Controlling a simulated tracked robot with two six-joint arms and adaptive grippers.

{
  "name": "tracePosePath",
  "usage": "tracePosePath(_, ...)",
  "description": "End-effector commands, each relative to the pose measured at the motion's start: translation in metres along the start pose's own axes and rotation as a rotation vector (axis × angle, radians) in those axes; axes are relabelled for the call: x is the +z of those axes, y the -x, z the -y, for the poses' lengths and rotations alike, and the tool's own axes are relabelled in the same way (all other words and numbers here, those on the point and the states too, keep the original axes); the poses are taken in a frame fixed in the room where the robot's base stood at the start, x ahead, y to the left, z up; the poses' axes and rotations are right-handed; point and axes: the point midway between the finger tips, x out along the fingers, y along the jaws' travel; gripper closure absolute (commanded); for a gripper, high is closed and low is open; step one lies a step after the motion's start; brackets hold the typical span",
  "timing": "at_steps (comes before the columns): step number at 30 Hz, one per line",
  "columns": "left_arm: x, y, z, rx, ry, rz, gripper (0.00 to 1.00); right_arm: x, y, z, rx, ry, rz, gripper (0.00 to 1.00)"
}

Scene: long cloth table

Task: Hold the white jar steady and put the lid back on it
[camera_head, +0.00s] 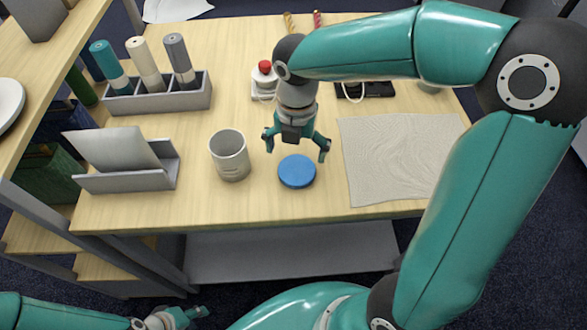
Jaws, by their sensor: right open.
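The white jar (231,162) stands upright and open-topped near the table's front middle. The round blue lid (297,172) lies flat on the table to its right, apart from it. My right gripper (296,150) is open and empty, pointing down, with its fingers spread over the far side of the lid; I cannot tell how high above it they are. My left gripper (190,316) is low at the bottom edge, in front of the table and away from the jar; its fingers are partly cut off.
A grey holder (160,100) with several rolls stands at the back left. A grey stand (127,180) with a sheet is left of the jar. A grey cloth (392,158) lies at the right. A red-topped item (264,82) and a black item (366,90) are behind the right gripper.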

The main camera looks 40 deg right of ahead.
Motion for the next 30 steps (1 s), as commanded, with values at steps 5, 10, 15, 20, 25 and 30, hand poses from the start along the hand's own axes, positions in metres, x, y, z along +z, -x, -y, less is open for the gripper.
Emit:
tracePosePath(5,0.000,0.000,0.000,0.000,0.000,0.000,0.60,-0.003,-0.027,0.004,-0.004,-0.001,-0.004,0.00)
tracePosePath(10,0.000,-0.001,0.000,0.000,0.000,0.000,0.60,-0.003,-0.043,0.004,-0.002,-0.001,-0.002,0.00)
tracePosePath(15,0.000,-0.001,0.000,0.000,0.000,0.000,0.60,-0.002,-0.044,0.003,0.000,-0.001,-0.001,0.00)
tracePosePath(20,0.000,-0.001,0.000,0.000,0.000,0.000,0.60,-0.002,-0.044,0.003,0.000,0.000,-0.001,0.00)
tracePosePath(25,0.000,-0.001,0.000,0.000,0.000,0.000,0.60,-0.002,-0.044,0.003,0.000,0.000,-0.001,0.23)
tracePosePath(30,0.000,-0.001,0.000,0.000,0.000,0.000,0.60,-0.003,-0.044,0.003,0.000,0.000,-0.001,0.30)
